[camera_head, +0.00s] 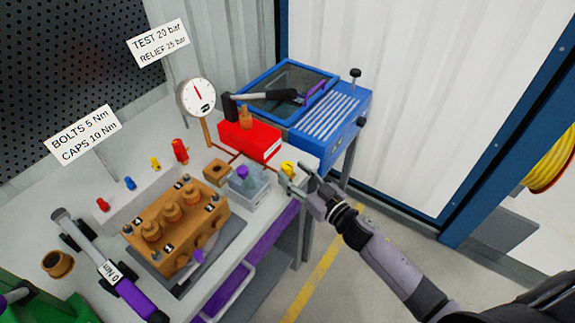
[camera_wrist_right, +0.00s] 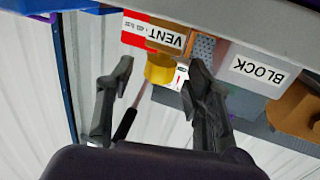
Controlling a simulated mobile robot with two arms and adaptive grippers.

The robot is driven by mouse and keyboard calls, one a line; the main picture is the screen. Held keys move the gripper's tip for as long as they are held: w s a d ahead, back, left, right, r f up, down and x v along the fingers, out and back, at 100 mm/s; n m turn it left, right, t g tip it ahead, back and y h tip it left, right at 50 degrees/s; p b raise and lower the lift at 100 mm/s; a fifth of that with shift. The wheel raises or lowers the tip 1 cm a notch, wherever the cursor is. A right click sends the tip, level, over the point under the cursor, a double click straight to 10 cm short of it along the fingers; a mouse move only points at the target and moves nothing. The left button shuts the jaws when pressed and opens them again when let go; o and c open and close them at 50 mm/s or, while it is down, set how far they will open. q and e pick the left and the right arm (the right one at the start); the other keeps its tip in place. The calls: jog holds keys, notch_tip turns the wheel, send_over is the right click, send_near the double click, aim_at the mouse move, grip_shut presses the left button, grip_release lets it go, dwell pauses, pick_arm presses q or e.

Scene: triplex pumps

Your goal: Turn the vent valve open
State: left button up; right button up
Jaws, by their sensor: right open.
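The vent valve shows as a yellow knob (camera_head: 288,168) at the right front edge of the bench. In the right wrist view the yellow knob (camera_wrist_right: 160,68) sits below a white VENT label (camera_wrist_right: 153,33). My right gripper (camera_head: 294,178) is open and empty at the bench edge, close to the knob. In the right wrist view its fingertips (camera_wrist_right: 158,82) appear on either side of the knob, with gaps. I cannot tell whether the knob lies between them in depth.
A red pump box (camera_head: 262,146) and a clear bin (camera_head: 243,194) stand near the knob. A brown pump block (camera_head: 175,232), a gauge (camera_head: 197,97) and a torque wrench (camera_head: 105,265) are further left. A blue unit (camera_head: 335,118) stands behind. The floor right of the bench is clear.

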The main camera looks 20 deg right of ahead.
aim_at(291, 172)
jog(key=shift+x, duration=1.65)
jog(key=shift+c, duration=0.4)
grip_shut()
